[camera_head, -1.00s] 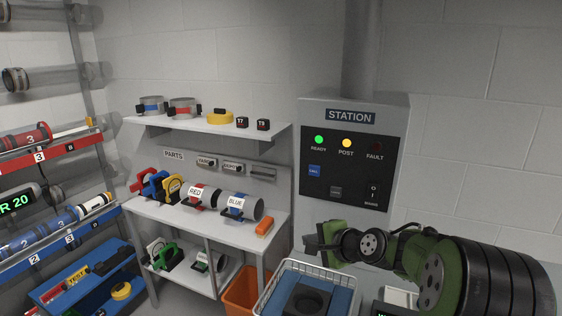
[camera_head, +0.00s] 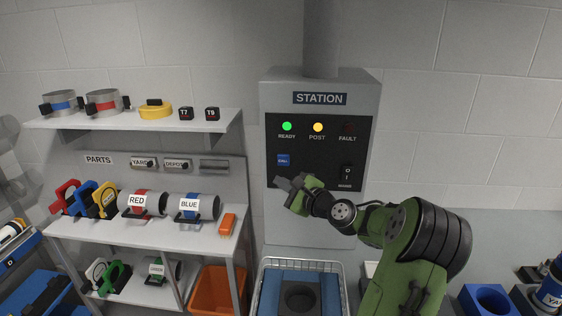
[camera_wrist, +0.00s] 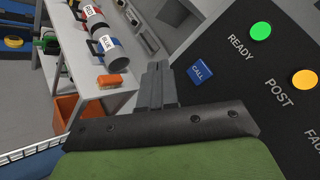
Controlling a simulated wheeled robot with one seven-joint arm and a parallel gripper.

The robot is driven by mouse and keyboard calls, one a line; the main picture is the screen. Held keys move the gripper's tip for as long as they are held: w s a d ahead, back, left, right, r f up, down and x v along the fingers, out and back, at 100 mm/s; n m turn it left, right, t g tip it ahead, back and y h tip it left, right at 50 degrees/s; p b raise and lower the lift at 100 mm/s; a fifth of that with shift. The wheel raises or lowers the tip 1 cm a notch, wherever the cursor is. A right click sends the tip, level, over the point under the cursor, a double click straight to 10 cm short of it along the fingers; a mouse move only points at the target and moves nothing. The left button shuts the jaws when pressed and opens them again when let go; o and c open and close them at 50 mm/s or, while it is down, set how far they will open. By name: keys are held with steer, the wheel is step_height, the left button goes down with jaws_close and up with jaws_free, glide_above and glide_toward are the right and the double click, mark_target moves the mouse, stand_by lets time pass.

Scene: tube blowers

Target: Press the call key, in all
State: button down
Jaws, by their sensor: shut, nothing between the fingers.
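The call key is a small blue square button marked CALL (camera_head: 283,160) at the left of the black panel on the grey STATION box (camera_head: 320,99). It also shows in the wrist view (camera_wrist: 201,72), just right of my fingers. My gripper (camera_head: 285,183) is shut and empty, just below the key in the head view. In the wrist view my shut fingers (camera_wrist: 158,72) point toward the panel's left edge, with the key to their right. I cannot tell how far the fingertips are from the panel. The READY lamp (camera_head: 287,127) is green and the POST lamp (camera_head: 318,127) is yellow.
A dark FAULT lamp (camera_head: 348,128) and a rocker switch (camera_head: 347,173) share the panel. A parts shelf (camera_head: 105,235) stands to the left with several tubes and an orange block (camera_head: 227,224). A wire basket (camera_head: 263,283) and orange bin (camera_head: 212,291) stand below.

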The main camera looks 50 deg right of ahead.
mark_target(285, 166)
steer(key=shift+w+d+p, duration=1.05)
steer(key=shift+w+d, duration=0.35)
steer(key=shift+d, duration=0.3)
steer(key=shift+w+d+p, duration=1.05)
steer(key=shift+w+d, duration=0.35)
steer(key=shift+d, duration=0.3)
steer(key=shift+w+d+r+p, duration=0.1)
steer(key=shift+w+d+p, duration=0.1)
steer(key=shift+p, duration=0.25)
steer(key=shift+w+d, duration=0.1)
